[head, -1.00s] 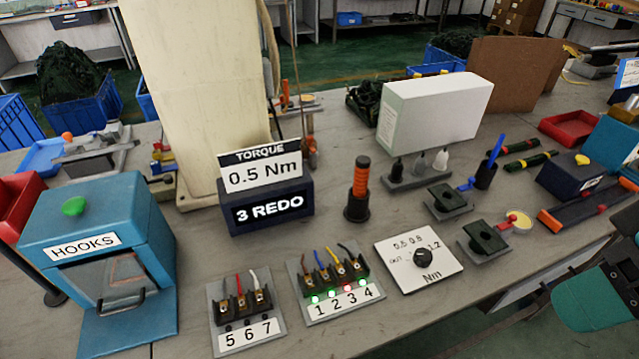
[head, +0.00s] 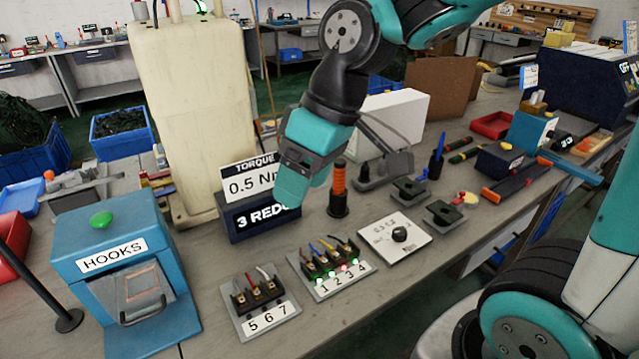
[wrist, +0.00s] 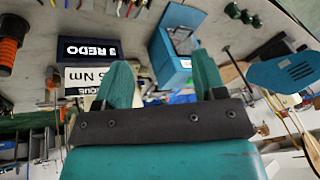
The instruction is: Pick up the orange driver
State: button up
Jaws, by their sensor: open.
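The orange driver (head: 339,178) stands upright in a black holder (head: 337,206) on the bench, just right of the torque sign. In the wrist view the driver (wrist: 11,44) shows at the upper left edge. My gripper (head: 293,188) hangs in front of the torque sign, to the left of the driver and apart from it. In the wrist view its two teal fingers stand wide apart with nothing between them (wrist: 164,75).
The torque sign (head: 240,220) is close behind my gripper. Terminal blocks (head: 328,270), a dial plate (head: 395,238) and the blue HOOKS box (head: 120,270) stand toward the front. A white box (head: 405,115) is behind the driver.

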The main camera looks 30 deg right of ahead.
jog(key=w+d+t+p, duration=0.1)
jog(key=w+d, duration=0.9)
jog(key=w, duration=0.3)
jog(key=t+h+p, duration=0.1)
jog(key=t, duration=0.1)
send_near(340, 171)
jog(key=w+f+p, duration=0.2)
jog(key=f, duration=0.1)
jog(key=w+f+p, duration=0.1)
jog(key=f, duration=0.1)
jog(key=shift+a, duration=0.1)
jog(key=shift+p+x, duration=1)
jog(key=shift+x, duration=1.95)
jog(key=shift+s, duration=0.15)
jog(key=c, duration=1)
jog(key=shift+r, duration=0.1)
jog(key=shift+c, duration=0.4)
